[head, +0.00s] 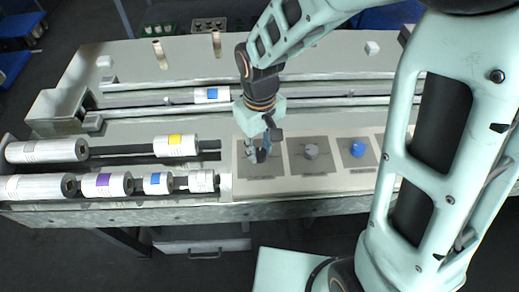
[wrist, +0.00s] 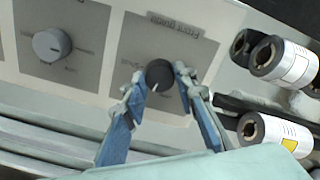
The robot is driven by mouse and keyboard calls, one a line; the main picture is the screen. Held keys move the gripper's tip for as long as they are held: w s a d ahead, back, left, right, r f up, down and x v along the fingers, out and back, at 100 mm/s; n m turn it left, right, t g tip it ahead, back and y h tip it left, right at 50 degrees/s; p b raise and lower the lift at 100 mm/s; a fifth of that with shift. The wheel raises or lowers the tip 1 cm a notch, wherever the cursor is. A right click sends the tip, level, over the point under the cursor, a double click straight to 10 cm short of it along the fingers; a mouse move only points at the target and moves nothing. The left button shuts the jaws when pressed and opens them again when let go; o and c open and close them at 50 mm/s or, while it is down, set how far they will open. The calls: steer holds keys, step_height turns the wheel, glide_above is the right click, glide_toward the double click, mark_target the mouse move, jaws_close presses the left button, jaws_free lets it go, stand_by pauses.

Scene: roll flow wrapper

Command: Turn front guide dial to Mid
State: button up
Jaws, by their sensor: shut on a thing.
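The front guide dial (wrist: 159,75) is a dark round knob on a grey square plate (wrist: 185,45) labelled "Front guide" in the wrist view. A white pointer line shows on the knob, toward the lower edge of the picture. My gripper (wrist: 158,82) is shut on this dial, with one blue-padded finger on each side. In the head view my gripper (head: 260,152) is over the leftmost plate of the panel and hides most of the dial. The position labels around the dial are too blurred to read.
A grey dial (head: 311,151) and a blue dial (head: 358,149) sit to the right on the same panel (head: 334,184). Several white rolls with coloured labels, one purple (head: 107,184), lie on shafts to the left. A long rail (head: 150,99) runs behind.

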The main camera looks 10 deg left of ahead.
mark_target(260, 152)
steer(key=shift+m+b, duration=0.45)
steer(key=shift+m, duration=1.15)
steer(key=o, duration=1.2)
steer(key=shift+c, duration=0.2)
step_height(260, 152, up, 12)
